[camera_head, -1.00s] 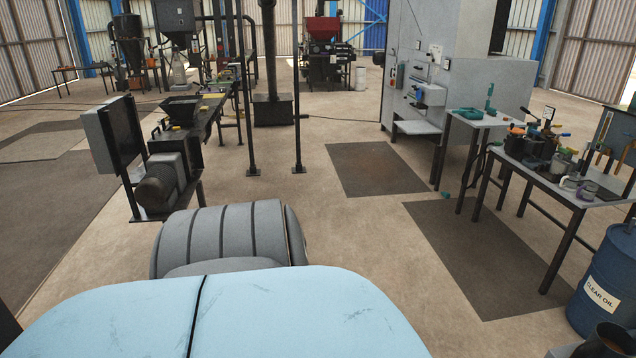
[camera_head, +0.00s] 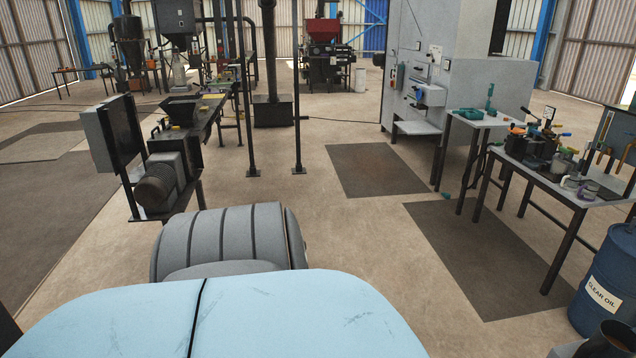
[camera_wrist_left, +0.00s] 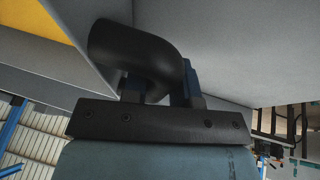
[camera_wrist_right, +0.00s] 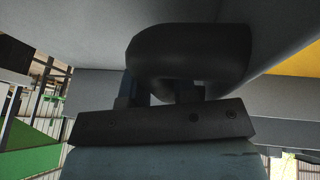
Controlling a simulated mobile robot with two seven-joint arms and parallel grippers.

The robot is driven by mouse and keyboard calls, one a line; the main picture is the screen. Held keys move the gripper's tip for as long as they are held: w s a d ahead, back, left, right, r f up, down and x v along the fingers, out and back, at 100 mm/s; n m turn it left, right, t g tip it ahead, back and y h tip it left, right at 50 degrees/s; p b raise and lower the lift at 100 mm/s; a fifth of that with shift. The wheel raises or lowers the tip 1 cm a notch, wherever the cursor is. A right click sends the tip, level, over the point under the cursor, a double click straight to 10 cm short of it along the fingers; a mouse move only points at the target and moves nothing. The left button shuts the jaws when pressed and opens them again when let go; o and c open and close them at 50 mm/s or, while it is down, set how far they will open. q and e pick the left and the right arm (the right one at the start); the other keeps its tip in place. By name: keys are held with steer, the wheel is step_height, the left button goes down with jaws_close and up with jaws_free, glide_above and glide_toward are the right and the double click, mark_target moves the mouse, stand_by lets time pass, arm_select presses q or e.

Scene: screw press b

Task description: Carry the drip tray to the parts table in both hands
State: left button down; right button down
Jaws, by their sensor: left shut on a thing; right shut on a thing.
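The drip tray appears to be the large plain grey body in the left wrist view (camera_wrist_left: 235,45) and the right wrist view (camera_wrist_right: 70,30); only parts of it show. A thick black curved handle (camera_wrist_left: 135,52) is on it at my left gripper (camera_wrist_left: 160,88), which is shut on that handle. A matching black handle (camera_wrist_right: 188,55) is at my right gripper (camera_wrist_right: 165,92), also shut on it. The tray's inside is hidden. Neither gripper nor the tray can be made out in the head view. Two tables stand at the right there; I cannot tell which is the parts table.
The small table (camera_head: 481,121) holds teal items; the longer table (camera_head: 568,197) holds tools and pots. A blue oil drum (camera_head: 612,280) stands at the lower right. A machine with a grey motor (camera_head: 157,186) stands at the left. Open floor (camera_head: 350,235) lies between, with dark mats.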

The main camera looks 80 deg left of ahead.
arm_select(q)
steer(key=shift+c, duration=1.7)
jaws_free()
steer(key=shift+d, duration=0.1)
arm_select(e)
steer(key=shift+a, duration=0.1)
arm_select(q)
steer(key=shift+d, duration=0.1)
steer(key=shift+c, duration=0.2)
steer(key=shift+o, duration=0.7)
steer(key=shift+s, duration=0.1)
arm_select(e)
steer(key=shift+a, duration=0.1)
